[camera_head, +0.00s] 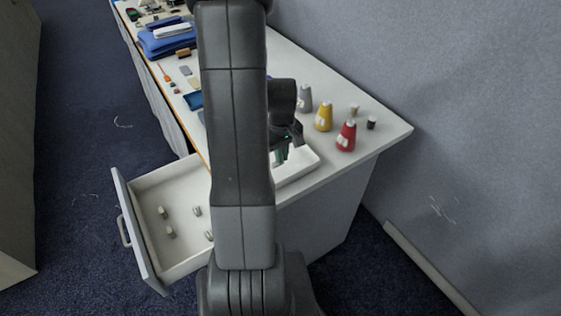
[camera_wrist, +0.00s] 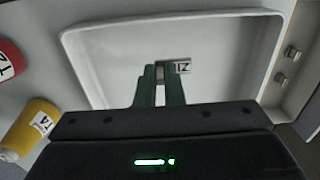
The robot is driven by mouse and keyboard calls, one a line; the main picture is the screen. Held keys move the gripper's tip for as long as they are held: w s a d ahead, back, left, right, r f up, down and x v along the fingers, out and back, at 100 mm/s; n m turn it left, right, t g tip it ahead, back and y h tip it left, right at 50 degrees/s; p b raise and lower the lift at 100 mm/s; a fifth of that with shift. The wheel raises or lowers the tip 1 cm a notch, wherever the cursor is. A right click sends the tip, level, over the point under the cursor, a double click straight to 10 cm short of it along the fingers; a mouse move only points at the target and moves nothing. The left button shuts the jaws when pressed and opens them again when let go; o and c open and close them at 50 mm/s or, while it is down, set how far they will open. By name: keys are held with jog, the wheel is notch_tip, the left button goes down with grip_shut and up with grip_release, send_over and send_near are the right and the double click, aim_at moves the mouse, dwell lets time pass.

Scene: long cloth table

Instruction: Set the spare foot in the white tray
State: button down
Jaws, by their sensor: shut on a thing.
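The white tray (camera_head: 300,168) lies on the table's near end, partly hidden behind my arm. In the wrist view the tray (camera_wrist: 82,62) spans most of the picture, and its visible floor is otherwise bare. My gripper (camera_wrist: 160,75) has its green fingers over the tray. They are shut on a small pale grey piece with a black-marked label, which I take for the spare foot (camera_wrist: 182,66). Whether the foot touches the tray floor I cannot tell. In the head view my gripper (camera_head: 283,153) is low at the tray, and the foot is not clear there.
A red bottle (camera_head: 346,137), a yellow bottle (camera_head: 324,117) and a grey one (camera_head: 306,99) stand behind the tray, near a small dark piece (camera_head: 371,123). An open drawer (camera_head: 178,265) holds several small pale pieces. Blue cloths (camera_head: 165,42) lie far along the table.

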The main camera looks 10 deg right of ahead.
jog(key=shift+f, duration=2.05)
jog(key=shift+f, duration=0.2)
jog(key=c, duration=1.5)
grip_release()
jog(key=shift+c, duration=0.2)
jog(key=shift+r, duration=0.1)
notch_tip(320, 180, up, 12)
jog(key=shift+r, duration=0.1)
